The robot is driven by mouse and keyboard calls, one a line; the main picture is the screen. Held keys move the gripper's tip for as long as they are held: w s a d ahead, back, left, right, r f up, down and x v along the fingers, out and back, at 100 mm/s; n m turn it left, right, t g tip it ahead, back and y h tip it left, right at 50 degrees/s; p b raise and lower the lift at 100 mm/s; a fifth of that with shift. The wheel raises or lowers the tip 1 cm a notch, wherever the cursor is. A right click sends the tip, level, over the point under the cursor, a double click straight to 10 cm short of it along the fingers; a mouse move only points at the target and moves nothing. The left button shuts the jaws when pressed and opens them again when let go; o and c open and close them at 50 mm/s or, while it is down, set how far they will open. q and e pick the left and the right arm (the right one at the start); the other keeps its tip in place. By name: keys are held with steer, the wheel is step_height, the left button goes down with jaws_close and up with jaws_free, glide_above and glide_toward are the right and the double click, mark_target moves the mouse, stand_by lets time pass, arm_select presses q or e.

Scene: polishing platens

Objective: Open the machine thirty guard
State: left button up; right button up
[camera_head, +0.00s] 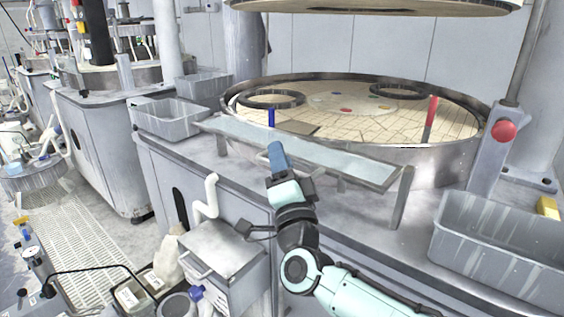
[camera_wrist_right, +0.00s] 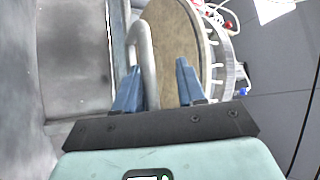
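The guard (camera_head: 335,158) is a long, pale, see-through panel in front of the round platen (camera_head: 345,125) in the head view. It lies at a slant, with legs below it. My right gripper (camera_head: 276,152) is at the front edge of the guard, near its middle, and covers part of it. In the right wrist view my right gripper (camera_wrist_right: 158,85) is open, its two blue fingers apart. A grey curved bar handle (camera_wrist_right: 145,55) shows between the fingers, nearer the left finger; contact cannot be told. My left gripper is not in view.
A red lever (camera_head: 430,118) and a red button (camera_head: 503,131) are at the platen's right. Grey bins stand at the left (camera_head: 170,118) and right (camera_head: 500,250) of the bench. A small grey cabinet (camera_head: 222,255) stands below. A raised disc (camera_head: 375,6) hangs above the platen.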

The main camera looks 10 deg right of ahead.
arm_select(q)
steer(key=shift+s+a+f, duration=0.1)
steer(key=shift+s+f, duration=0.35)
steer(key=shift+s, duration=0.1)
arm_select(e)
steer(key=v, duration=1.3)
steer(key=shift+s, duration=0.2)
